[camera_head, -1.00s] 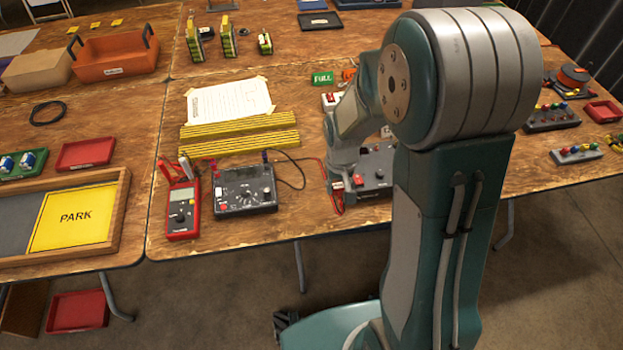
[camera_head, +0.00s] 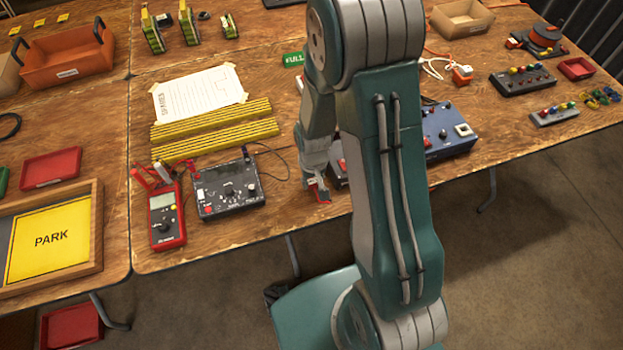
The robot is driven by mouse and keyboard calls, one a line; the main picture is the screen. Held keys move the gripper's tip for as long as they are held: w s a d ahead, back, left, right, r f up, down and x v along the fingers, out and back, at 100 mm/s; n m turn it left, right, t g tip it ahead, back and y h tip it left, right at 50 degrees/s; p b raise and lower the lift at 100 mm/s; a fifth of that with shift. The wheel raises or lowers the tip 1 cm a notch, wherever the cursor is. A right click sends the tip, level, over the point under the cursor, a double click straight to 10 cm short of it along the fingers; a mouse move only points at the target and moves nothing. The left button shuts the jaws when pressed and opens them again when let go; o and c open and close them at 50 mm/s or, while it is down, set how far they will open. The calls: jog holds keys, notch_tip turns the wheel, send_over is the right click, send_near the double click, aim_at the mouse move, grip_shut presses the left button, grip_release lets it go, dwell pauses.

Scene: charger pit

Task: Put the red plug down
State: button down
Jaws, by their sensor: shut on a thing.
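My gripper (camera_head: 318,187) is low near the table's front edge, just right of a black instrument box. It is shut on the red plug (camera_head: 324,196), a small red piece showing at its fingertips. Whether the plug touches the table top (camera_head: 280,215) is too small to tell. The black box (camera_head: 229,189) has knobs and a dark lead at its upper right. Left of it lies a red multimeter (camera_head: 166,215) with red leads. My arm hides much of the table behind the gripper.
A blue box (camera_head: 446,132) stands right of my arm, with a grey box partly hidden behind the arm. Yellow striped bars (camera_head: 215,132) and a paper sheet (camera_head: 197,93) lie behind the instruments. A wooden-framed tray marked PARK (camera_head: 94,235) is at left. Bare table lies around the gripper.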

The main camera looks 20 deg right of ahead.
jog(key=shift+c, duration=1.7)
grip_release()
jog(key=shift+d+f, duration=0.1)
jog(key=shift+d, duration=0.05)
jog(key=shift+a, duration=0.25)
jog(key=shift+r, duration=0.2)
notch_tip(320, 180, up, 12)
notch_tip(320, 180, up, 13)
jog(key=t, duration=0.3)
send_over(312, 181)
jog(key=s, duration=0.5)
jog(key=s+r+t, duration=0.2)
jog(key=s+r, duration=0.5)
jog(key=s, duration=0.2)
jog(key=shift+r+t, duration=0.3)
jog(key=shift+r, duration=0.1)
jog(key=shift+d, duration=0.1)
